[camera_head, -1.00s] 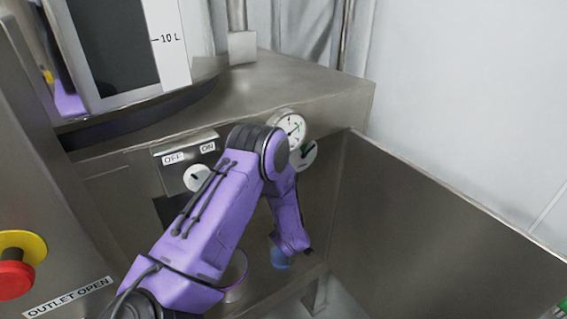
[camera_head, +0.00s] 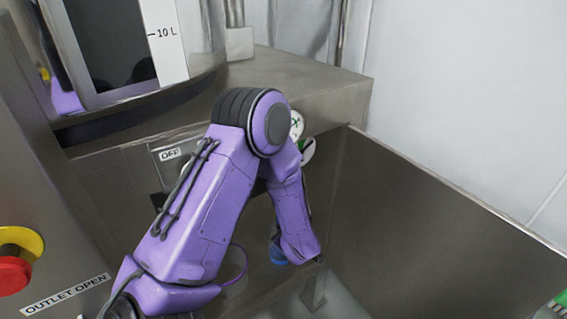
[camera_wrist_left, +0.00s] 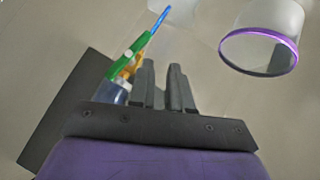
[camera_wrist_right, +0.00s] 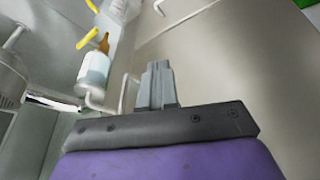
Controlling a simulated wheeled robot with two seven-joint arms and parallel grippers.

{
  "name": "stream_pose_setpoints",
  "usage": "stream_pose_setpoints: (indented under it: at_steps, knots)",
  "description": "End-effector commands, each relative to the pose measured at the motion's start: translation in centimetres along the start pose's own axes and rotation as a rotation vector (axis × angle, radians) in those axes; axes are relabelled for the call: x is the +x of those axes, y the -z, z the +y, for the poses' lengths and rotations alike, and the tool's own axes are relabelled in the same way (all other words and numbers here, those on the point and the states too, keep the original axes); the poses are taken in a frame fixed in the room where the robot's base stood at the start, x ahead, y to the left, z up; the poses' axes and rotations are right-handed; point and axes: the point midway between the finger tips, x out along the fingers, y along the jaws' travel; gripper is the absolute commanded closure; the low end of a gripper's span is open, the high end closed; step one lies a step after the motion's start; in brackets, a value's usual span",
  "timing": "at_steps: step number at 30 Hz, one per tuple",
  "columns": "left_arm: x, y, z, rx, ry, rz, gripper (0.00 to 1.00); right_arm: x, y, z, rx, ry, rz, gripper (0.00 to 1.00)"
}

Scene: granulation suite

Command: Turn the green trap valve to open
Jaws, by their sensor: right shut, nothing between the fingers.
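In the left wrist view a green valve handle (camera_wrist_left: 125,58) with a white dot lies slantwise, with a blue rod beyond its upper end and brass-coloured and blue parts below. My left gripper (camera_wrist_left: 161,68) has its two fingers slightly apart, with nothing seen between them. The handle is just left of the fingers; whether they touch cannot be told. In the head view my left arm reaches down at the cabinet and its fingers are hidden; a blue part (camera_head: 277,254) shows beside the wrist. My right gripper (camera_wrist_right: 157,70) is shut and empty, seen only in the right wrist view.
A purple-rimmed cylinder (camera_wrist_left: 262,45) is right of the left fingers. A steel panel (camera_head: 430,230) stands right of the arm. A gauge (camera_head: 296,125) and switch plate (camera_head: 170,154) are partly covered by my arm. A bottle (camera_wrist_right: 94,70) and bent pipe (camera_wrist_right: 124,92) are near my right gripper.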

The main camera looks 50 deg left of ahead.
Motion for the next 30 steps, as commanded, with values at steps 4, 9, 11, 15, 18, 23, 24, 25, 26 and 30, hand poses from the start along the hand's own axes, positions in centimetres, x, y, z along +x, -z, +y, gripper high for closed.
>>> stream_pose_setpoints:
  at_steps: [4, 9, 11, 15, 18, 23, 24, 25, 26, 30]
  knots:
    - [3.7, -4.3, -2.6, 0.121, -0.001, 0.051, 0.56, 3.5, -1.4, -0.3, 0.000, 0.000, 0.000, 1.00]
    - [7.2, -7.3, 2.5, 0.330, -0.060, 0.466, 0.56, 7.4, -3.1, -0.7, -0.001, 0.000, -0.001, 1.00]
    - [6.1, -7.2, 4.2, 0.382, -0.023, 0.588, 0.56, 7.6, -3.1, -0.7, 0.000, 0.000, -0.001, 1.00]
    - [3.4, -4.9, 5.8, 0.448, 0.144, 0.743, 0.56, 7.0, -2.9, -0.6, 0.000, 0.000, 0.000, 1.00]
    - [2.9, -4.2, 5.2, 0.514, 0.216, 0.766, 0.56, 7.0, -2.9, -0.6, 0.000, 0.000, 0.000, 1.00]
    - [4.2, -2.8, 5.2, 0.537, 0.230, 0.766, 0.56, 6.6, -2.7, -0.6, 0.000, 0.000, 0.000, 1.00]
    - [4.7, -2.1, 5.2, 0.537, 0.230, 0.766, 0.56, 6.5, -2.7, -0.6, 0.000, 0.000, 0.000, 1.00]
    - [5.2, -1.6, 5.2, 0.537, 0.230, 0.766, 0.56, 6.4, -2.6, -0.6, 0.000, 0.000, 0.000, 1.00]
    - [5.7, -1.1, 5.2, 0.537, 0.229, 0.766, 0.56, 6.3, -2.6, -0.6, 0.000, 0.000, 0.000, 1.00]
    - [8.0, 1.1, 5.2, 0.537, 0.228, 0.765, 0.56, 5.9, -2.4, -0.5, 0.000, 0.000, 0.000, 1.00]
